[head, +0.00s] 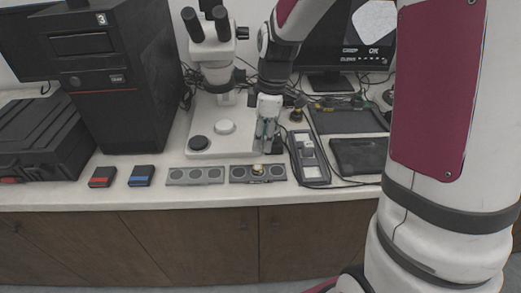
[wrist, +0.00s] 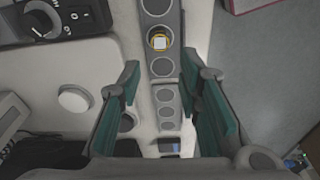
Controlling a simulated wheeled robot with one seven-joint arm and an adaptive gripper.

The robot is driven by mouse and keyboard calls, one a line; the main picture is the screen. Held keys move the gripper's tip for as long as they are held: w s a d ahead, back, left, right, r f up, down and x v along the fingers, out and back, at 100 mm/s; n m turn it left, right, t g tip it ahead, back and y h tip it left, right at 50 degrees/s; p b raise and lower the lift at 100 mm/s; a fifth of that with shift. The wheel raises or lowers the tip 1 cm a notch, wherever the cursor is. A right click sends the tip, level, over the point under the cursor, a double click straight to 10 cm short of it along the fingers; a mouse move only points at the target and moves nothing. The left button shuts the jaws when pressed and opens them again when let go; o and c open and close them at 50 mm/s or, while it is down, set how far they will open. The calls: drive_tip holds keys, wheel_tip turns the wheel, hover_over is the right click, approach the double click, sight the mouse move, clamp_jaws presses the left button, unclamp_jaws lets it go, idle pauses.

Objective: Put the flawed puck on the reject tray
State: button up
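A small round puck with a yellow rim and pale top (head: 257,169) sits in the middle recess of the right grey three-recess tray (head: 280,173). It also shows in the wrist view (wrist: 159,42), where its flaw cannot be made out. A second, similar grey tray (head: 195,176) lies to the left with its recesses empty. No label shows which tray is the reject tray. My gripper (head: 266,135) is above the bench behind the right tray. In the wrist view its teal fingers (wrist: 161,78) are wide apart with nothing between them.
A microscope (head: 218,75) with a white base stands behind the trays. A red-marked box (head: 102,177) and a blue-marked box (head: 141,176) lie left. The bench's front edge runs just before the trays.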

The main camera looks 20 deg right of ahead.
drive_tip(key=s+r+m+t+h, duration=0.1)
drive_tip(key=s+r+m, duration=0.5)
drive_tip(key=s+r, duration=0.5)
drive_tip(key=s+a+r+m+t, duration=0.1)
drive_tip(key=s+r+m+t, duration=0.1)
drive_tip(key=s+m, duration=0.5)
drive_tip(key=shift+s+r, duration=0.6)
drive_tip(key=shift+s, duration=2.7)
